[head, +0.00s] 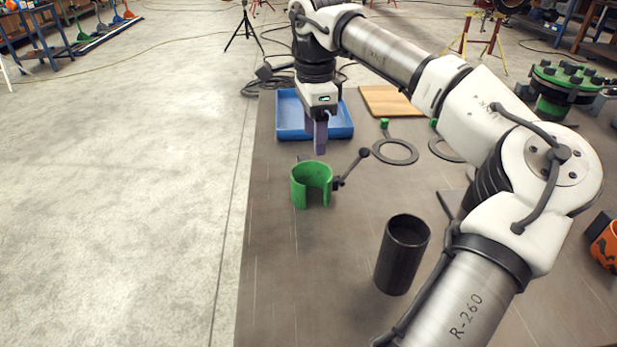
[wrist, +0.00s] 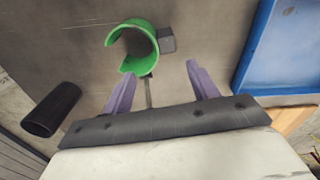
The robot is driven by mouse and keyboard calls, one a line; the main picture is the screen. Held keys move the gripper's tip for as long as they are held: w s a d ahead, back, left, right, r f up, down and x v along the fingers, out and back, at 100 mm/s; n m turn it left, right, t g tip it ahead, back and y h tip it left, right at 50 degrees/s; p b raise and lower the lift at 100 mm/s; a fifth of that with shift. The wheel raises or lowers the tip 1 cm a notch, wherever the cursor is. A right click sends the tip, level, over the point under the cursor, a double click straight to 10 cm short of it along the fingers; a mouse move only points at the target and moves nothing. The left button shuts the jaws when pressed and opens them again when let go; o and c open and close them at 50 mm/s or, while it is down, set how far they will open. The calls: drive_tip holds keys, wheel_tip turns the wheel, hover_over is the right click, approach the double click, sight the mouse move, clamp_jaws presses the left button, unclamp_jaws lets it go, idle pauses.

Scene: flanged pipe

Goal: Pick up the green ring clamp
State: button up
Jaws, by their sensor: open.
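The green ring clamp (head: 311,185) stands on the table near its left side, an open C shape with a dark handle (head: 352,166) ending in a ball at its right. In the wrist view the green ring clamp (wrist: 133,45) lies beyond my fingertips, with a dark block at its side. My gripper (head: 319,138) points down above the table, behind the clamp and apart from it. In the wrist view my gripper's two purple fingers (wrist: 160,85) are spread with nothing held between them. Part of the handle shows between the fingers.
A blue tray (head: 345,132) lies behind my gripper, with a wooden board (head: 392,101) beside it. A black pipe (head: 402,255) stands at the front right. Flat grey rings (head: 396,152) with green tabs lie to the right. A green flanged pipe (head: 562,88) stands at the back right.

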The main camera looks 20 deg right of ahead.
sight(308, 158)
wheel_tip(308, 158, down, 4)
drive_tip(key=shift+r, duration=0.25)
drive_tip(key=shift+w+a+f, duration=0.15)
drive_tip(key=shift+f, duration=0.75)
drive_tip(key=shift+w+a+f, duration=0.1)
drive_tip(key=shift+w+f, duration=0.05)
drive_tip(key=shift+f, duration=0.75)
drive_tip(key=shift+w+a+f, duration=0.15)
drive_tip(key=shift+f, duration=0.75)
clamp_jaws()
